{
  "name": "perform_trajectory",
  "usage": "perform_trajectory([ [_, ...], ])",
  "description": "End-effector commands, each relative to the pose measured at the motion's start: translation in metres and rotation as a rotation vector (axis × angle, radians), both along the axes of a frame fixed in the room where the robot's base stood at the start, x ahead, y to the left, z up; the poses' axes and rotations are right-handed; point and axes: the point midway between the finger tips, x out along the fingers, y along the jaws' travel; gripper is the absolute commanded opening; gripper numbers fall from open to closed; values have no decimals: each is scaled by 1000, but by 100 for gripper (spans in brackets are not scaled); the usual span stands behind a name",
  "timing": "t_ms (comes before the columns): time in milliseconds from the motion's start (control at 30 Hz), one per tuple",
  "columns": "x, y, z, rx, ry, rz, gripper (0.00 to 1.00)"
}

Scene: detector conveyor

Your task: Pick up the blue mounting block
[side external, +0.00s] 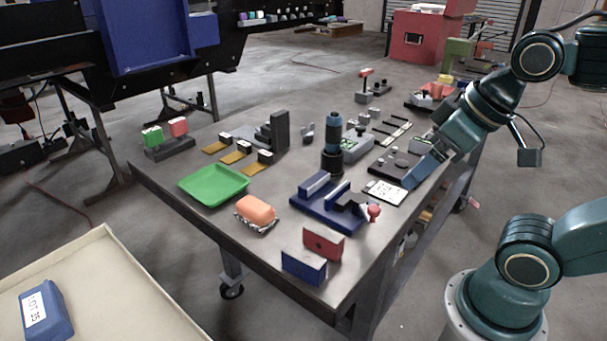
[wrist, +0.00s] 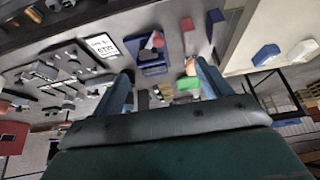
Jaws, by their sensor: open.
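A blue block (side external: 304,267) stands at the front corner of the metal table (side external: 180,185), close beside a red block (side external: 323,243). In the wrist view the blue block (wrist: 215,16) is at the top, right of the red block (wrist: 187,24). My gripper (side external: 416,176) is over the right side of the table, far from the blue block, near a white printed card (side external: 384,191). In the wrist view its two blue fingers (wrist: 165,82) stand wide apart with nothing held between them.
A dark blue vise-like fixture (side external: 330,200) with a red knob lies between my gripper and the blue block. A dark upright cylinder (side external: 332,150) stands behind it. A green tray (side external: 213,184) and an orange piece (side external: 256,210) are left. A cream tray (side external: 110,270) holds a blue labelled box (side external: 46,311).

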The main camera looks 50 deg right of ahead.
Motion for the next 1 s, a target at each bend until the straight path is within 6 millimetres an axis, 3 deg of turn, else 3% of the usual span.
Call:
perform_trajectory([
  [33,0,0,0,0,0,0,87],
  [100,0,0,0,0,0,0,98],
  [567,6,3,0,-14,16,52,98],
  [767,22,15,-1,-55,63,232,98],
  [1000,53,36,-7,-107,130,575,98],
])
